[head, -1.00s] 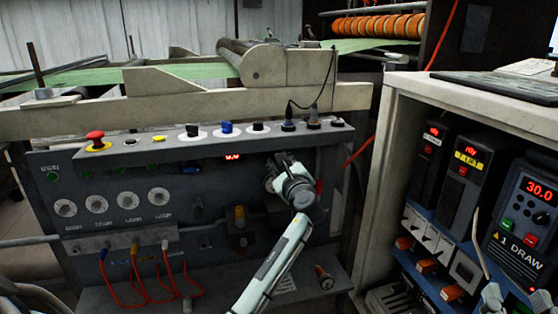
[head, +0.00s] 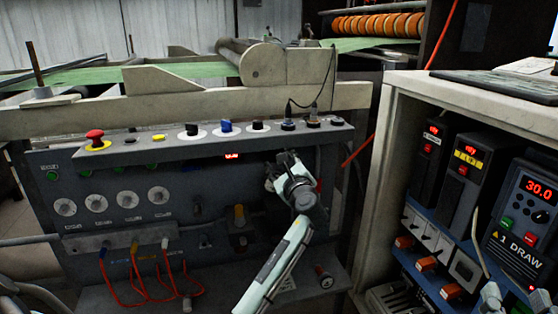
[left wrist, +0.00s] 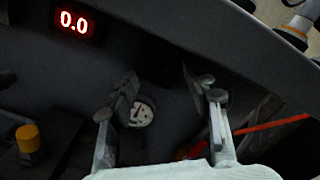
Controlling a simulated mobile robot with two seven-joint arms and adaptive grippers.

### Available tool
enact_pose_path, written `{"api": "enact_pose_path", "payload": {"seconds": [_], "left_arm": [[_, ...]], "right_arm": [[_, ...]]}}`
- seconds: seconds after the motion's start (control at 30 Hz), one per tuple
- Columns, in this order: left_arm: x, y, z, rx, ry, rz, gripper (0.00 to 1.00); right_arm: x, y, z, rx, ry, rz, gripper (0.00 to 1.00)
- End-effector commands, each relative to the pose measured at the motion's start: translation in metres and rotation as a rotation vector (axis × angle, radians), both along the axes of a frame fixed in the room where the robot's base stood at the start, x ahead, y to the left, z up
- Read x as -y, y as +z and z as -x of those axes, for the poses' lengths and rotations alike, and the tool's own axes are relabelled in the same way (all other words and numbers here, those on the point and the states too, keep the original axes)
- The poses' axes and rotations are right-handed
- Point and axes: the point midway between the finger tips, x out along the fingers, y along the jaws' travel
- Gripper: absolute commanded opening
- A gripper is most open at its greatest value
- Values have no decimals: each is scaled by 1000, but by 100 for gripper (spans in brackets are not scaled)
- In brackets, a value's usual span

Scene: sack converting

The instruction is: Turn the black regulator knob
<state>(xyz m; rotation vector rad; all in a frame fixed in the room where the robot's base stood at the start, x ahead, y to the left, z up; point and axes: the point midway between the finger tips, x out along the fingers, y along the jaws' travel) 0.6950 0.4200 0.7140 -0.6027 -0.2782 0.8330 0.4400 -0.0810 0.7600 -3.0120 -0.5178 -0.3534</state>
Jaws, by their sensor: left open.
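My left gripper (left wrist: 163,112) is open in front of the dark control panel (head: 110,185), right of the red 0.0 display (left wrist: 74,22). In the left wrist view a small round white gauge (left wrist: 141,111) with a red mark shows between its fingers, close to the left finger. The area around the gauge is very dark, and I cannot clearly make out the black regulator knob there. In the head view the left wrist hides this spot and the fingertips. My right gripper (head: 515,296) shows at the bottom right corner, its fingertips apart.
A sloped ledge (head: 170,152) above carries a red emergency button (head: 95,137) and several knobs. A yellow-orange knob (head: 239,213) sits left of the left gripper. Red cables (head: 140,295) hang lower left. A white-framed cabinet (head: 388,180) with drive units stands at right.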

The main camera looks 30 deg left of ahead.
Motion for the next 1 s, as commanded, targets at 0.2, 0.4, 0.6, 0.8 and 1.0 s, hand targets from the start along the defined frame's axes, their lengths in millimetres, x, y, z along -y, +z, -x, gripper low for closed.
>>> {"api": "enact_pose_path", "payload": {"seconds": [0.2,0.4,0.6,0.8,1.0], "left_arm": [[34,-1,29,0,-2,4,49],[65,-1,55,-1,-2,4,49],[82,-1,69,-1,-1,3,49],[85,-1,72,-1,0,1,49],[84,-1,72,-1,0,1,49]], "right_arm": [[0,0,0,0,0,0,40],[0,0,0,0,0,0,40],[0,1,0,1,0,0,40],[0,1,0,1,0,0,40],[0,1,0,1,0,0,40]]}}
